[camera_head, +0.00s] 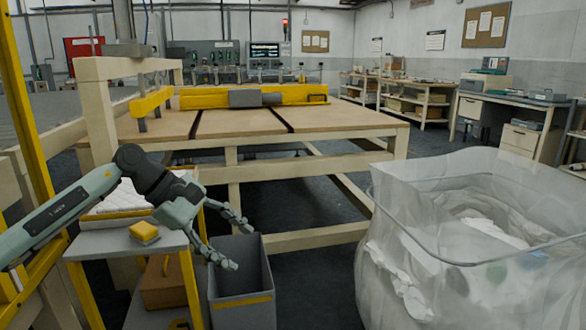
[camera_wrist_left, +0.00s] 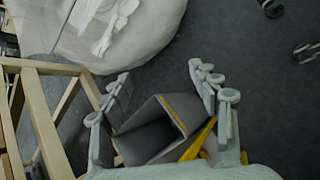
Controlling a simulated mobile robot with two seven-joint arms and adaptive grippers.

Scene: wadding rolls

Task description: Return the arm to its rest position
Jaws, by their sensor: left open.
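My left gripper (camera_head: 236,242) comes in from the left in the head view, with its fingers spread apart and nothing between them. It hangs over the rim of a grey bin (camera_head: 241,285) with a yellow stripe. In the left wrist view the two fingers of my left gripper (camera_wrist_left: 163,95) stand wide apart, and the dark opening of the grey bin (camera_wrist_left: 150,135) lies beyond and between them. The bin's inside is dark, so I cannot tell what it holds. My right gripper does not show in the head view.
A small side table (camera_head: 120,243) with a yellow sponge-like block (camera_head: 144,232) stands left of the bin. A large clear bag (camera_head: 400,255) with white material fills the right. A big wooden worktable (camera_head: 300,120) stands behind. Dark floor (camera_head: 315,290) is free between bin and bag.

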